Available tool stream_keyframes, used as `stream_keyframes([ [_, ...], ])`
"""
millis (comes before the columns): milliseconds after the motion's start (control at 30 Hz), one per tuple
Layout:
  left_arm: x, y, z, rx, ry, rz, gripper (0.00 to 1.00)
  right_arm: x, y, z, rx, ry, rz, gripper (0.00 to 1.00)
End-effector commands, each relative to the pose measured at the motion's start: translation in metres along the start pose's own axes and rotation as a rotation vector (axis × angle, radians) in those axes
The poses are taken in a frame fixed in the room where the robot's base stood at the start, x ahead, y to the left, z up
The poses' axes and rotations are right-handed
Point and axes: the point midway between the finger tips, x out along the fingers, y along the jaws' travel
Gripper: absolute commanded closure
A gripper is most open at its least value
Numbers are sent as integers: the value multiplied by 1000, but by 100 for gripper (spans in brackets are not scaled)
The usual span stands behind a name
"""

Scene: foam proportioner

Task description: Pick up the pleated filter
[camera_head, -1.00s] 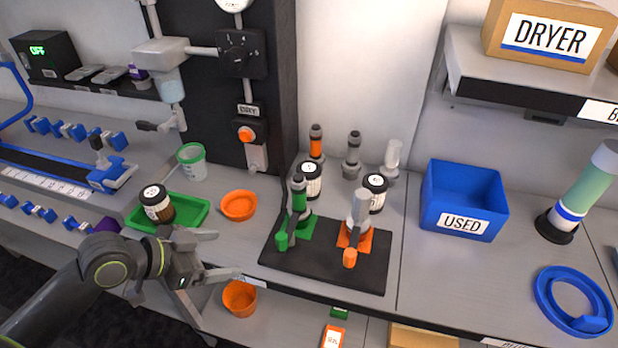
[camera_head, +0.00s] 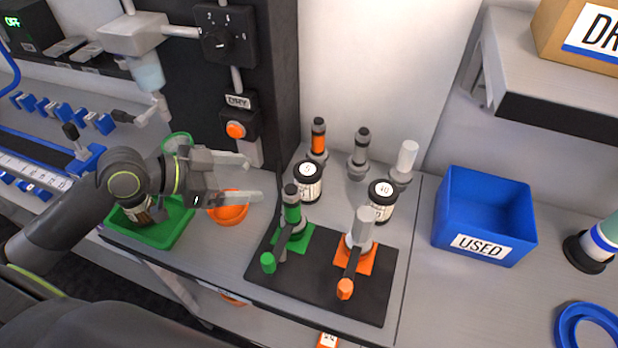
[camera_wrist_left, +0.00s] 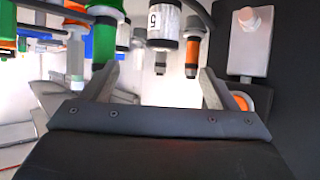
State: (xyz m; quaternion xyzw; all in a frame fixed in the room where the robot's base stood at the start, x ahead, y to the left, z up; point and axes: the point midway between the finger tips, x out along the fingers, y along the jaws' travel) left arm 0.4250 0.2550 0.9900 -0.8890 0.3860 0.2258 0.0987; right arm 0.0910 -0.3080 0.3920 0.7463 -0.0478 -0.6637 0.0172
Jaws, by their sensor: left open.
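I cannot pick out a pleated filter for certain in either view. My left gripper (camera_head: 253,178) is open and empty, its fingers pointing right, above and beside the orange bowl (camera_head: 230,213). Its two fingers also show apart in the left wrist view (camera_wrist_left: 156,88), with nothing between them. Beyond them there, seen upside down, are a white-labelled jar (camera_wrist_left: 165,22), an orange-banded upright fitting (camera_wrist_left: 192,48) and a green fitting (camera_wrist_left: 101,40). In the head view the orange-banded fitting (camera_head: 318,143) stands behind the jar (camera_head: 308,182). My right gripper is not in view.
A black mat (camera_head: 322,296) carries green and orange handled valves. A green tray (camera_head: 165,234) with a dark jar is partly hidden by my left arm. A blue USED bin (camera_head: 482,190) stands right. A dark panel (camera_head: 270,50) rises behind the gripper; a shelf (camera_head: 560,110) overhangs at right.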

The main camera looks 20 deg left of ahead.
Motion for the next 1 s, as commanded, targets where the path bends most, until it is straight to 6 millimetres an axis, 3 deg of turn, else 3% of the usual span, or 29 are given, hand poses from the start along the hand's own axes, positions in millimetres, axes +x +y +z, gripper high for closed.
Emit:
stream_keyframes([
  [100,11,0,-1,-3,5,2,19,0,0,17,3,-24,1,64],
  [200,19,0,-1,-2,5,0,19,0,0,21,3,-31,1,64],
  [533,49,0,-2,-3,5,0,19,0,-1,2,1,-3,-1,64],
  [1000,98,0,-1,-3,2,0,19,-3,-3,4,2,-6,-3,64],
])
